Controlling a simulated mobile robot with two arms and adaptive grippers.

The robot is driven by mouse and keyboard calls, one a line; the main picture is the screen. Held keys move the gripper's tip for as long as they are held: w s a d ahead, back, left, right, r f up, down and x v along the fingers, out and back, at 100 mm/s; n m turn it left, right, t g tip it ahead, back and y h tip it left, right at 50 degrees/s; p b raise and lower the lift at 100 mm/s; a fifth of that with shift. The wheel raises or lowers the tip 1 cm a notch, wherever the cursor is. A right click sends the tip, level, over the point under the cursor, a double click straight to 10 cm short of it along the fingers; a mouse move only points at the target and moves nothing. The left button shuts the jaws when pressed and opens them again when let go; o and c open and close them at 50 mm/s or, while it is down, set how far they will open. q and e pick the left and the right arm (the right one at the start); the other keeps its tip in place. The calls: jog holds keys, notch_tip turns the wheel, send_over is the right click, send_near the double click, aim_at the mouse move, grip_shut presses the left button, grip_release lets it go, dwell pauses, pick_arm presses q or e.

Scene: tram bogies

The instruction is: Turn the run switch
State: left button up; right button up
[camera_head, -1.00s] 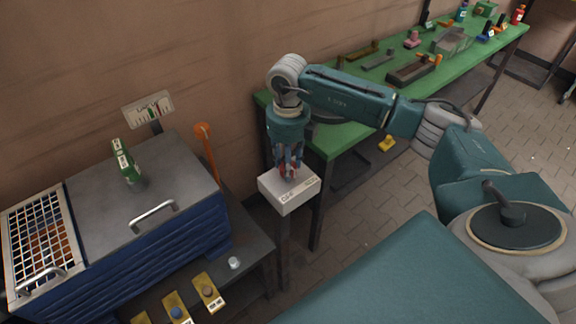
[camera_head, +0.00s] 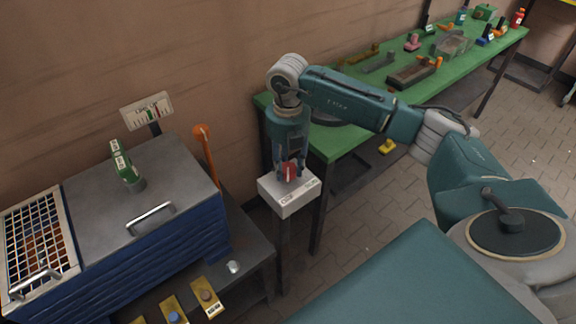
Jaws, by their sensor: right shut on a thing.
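The run switch is a red knob (camera_head: 289,172) on top of a pale box (camera_head: 290,200), which stands on a dark post. The box has small lettering on its top and front edge, too small to read. My right gripper (camera_head: 290,175) points straight down over the box and is shut on the red knob, its fingers on either side. The fingers hide part of the knob. My left gripper is not in view.
A blue cabinet (camera_head: 160,255) with a grey top, handle and grid stands left. An orange lever (camera_head: 207,155) rises between it and the box. A green workbench (camera_head: 350,135) with several parts stands behind right. Yellow-tagged buttons (camera_head: 207,297) sit low in front.

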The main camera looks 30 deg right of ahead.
aim_at(288, 167)
jog(key=shift+m, duration=0.3)
jog(key=o, duration=1.1)
jog(key=shift+o, duration=0.2)
notch_tip(288, 167, up, 12)
dwell(0.4)
